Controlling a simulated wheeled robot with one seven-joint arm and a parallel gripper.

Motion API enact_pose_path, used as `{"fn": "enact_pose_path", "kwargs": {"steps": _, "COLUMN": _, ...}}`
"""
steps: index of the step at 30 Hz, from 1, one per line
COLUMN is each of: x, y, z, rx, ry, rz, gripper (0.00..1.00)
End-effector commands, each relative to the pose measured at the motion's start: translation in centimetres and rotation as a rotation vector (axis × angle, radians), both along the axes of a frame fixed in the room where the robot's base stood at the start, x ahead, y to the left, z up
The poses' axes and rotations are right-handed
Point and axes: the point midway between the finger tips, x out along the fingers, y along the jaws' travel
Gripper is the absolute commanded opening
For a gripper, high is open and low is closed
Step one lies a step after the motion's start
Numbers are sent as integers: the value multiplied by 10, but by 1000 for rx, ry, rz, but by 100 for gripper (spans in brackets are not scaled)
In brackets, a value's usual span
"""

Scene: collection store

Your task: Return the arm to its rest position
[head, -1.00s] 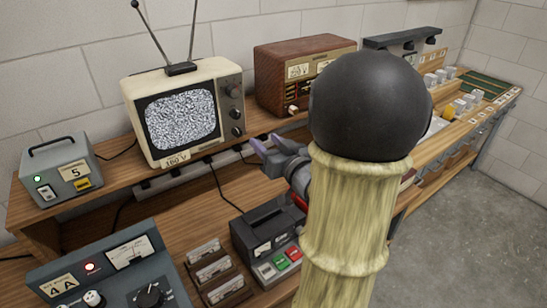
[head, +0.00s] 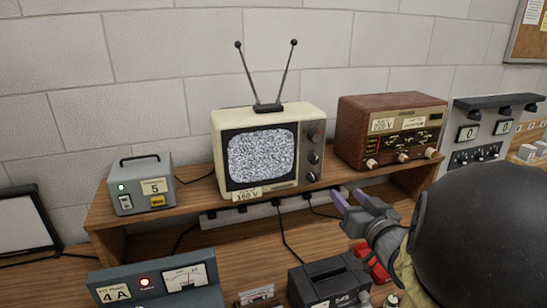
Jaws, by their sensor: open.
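My gripper (head: 352,203) shows right of centre in the head view, with its two purple-tipped fingers apart and nothing between them. It is in front of the wooden shelf, below the brown radio (head: 390,133) and to the right of the cream television (head: 268,150). My arm runs from it to the lower right, where a large dark joint hides part of the bench.
The television shows static. A grey box marked 5 (head: 140,186) stands left of it on the shelf (head: 195,213). Below are a 4 A meter panel (head: 158,284), a dark cassette device (head: 328,280) and a red object (head: 372,262). A power strip (head: 245,214) runs beneath the shelf.

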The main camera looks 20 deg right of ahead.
Motion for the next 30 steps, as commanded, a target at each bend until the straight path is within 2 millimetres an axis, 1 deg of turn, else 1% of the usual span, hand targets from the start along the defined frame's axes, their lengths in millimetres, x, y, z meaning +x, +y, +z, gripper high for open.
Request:
{"fn": "enact_pose_path", "kwargs": {"steps": 4, "x": 3, "y": 1, "z": -3, "rx": -4, "ry": 20, "rz": -9, "gripper": 46}}
{"fn": "enact_pose_path", "kwargs": {"steps": 8, "x": 11, "y": 6, "z": -17, "rx": -20, "ry": 100, "rz": -42, "gripper": 46}}
{"fn": "enact_pose_path", "kwargs": {"steps": 13, "x": 21, "y": 21, "z": -50, "rx": -51, "ry": 297, "rz": -99, "gripper": 46}}
{"fn": "enact_pose_path", "kwargs": {"steps": 17, "x": 18, "y": 39, "z": -79, "rx": -73, "ry": 474, "rz": -122, "gripper": 46}}
{"fn": "enact_pose_path", "kwargs": {"steps": 20, "x": 10, "y": 58, "z": -101, "rx": -86, "ry": 617, "rz": -119, "gripper": 46}}
{"fn": "enact_pose_path", "kwargs": {"steps": 23, "x": -3, "y": 79, "z": -121, "rx": -97, "ry": 766, "rz": -100, "gripper": 46}}
{"fn": "enact_pose_path", "kwargs": {"steps": 26, "x": -22, "y": 104, "z": -139, "rx": -107, "ry": 918, "rz": -62, "gripper": 46}}
{"fn": "enact_pose_path", "kwargs": {"steps": 30, "x": -56, "y": 142, "z": -158, "rx": -120, "ry": 1129, "rz": 17, "gripper": 46}}
